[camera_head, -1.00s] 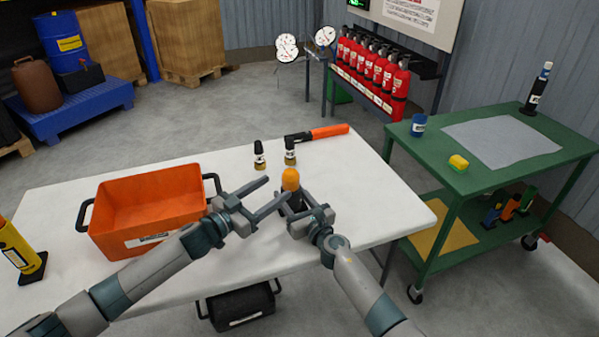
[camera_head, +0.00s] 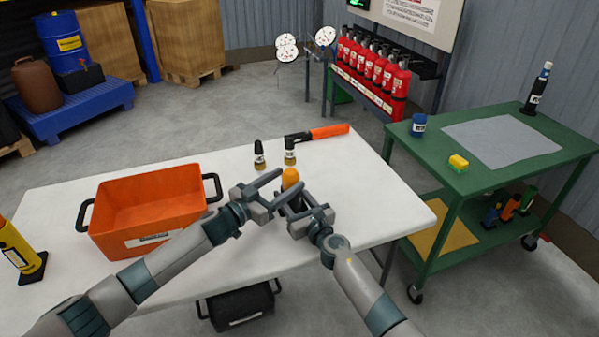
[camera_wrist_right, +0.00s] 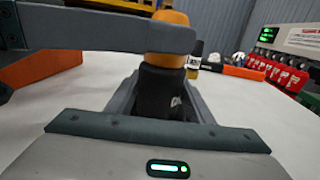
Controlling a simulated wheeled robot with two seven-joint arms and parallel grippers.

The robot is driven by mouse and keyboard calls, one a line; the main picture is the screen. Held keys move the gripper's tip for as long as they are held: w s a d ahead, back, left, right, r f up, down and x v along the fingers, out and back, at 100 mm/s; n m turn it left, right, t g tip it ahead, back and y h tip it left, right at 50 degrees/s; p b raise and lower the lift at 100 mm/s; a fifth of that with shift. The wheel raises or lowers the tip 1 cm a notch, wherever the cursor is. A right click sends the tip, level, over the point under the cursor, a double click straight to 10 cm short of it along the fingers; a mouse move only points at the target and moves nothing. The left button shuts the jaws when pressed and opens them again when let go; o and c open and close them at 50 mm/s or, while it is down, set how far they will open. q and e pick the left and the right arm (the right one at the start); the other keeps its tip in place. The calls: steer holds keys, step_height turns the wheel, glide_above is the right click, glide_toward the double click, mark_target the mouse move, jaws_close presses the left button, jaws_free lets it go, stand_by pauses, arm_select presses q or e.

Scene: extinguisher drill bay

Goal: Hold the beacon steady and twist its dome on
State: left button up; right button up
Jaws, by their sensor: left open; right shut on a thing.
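The beacon stands upright at the table's middle, with an orange dome (camera_head: 290,177) on top and a black body (camera_wrist_right: 160,92) below. My right gripper (camera_head: 291,203) is shut on the black body. My left gripper (camera_head: 281,185) is open, and its fingers reach in from the left at the height of the dome. In the right wrist view a grey left finger (camera_wrist_right: 110,29) crosses in front of the dome's lower part. I cannot tell whether this finger touches the dome. How the dome sits on the body is partly hidden by the fingers.
An orange bin (camera_head: 150,208) stands left on the white table (camera_head: 375,190). Behind the beacon are a small black-topped nozzle (camera_head: 259,155) and a black fitting with an orange handle (camera_head: 320,133). A green cart (camera_head: 480,180) stands right. The table's right part is clear.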

arm_select(q)
steer(key=x, duration=0.6)
steer(key=shift+w+d, duration=0.15)
steer(key=shift+c, duration=0.7)
steer(key=c, duration=0.9)
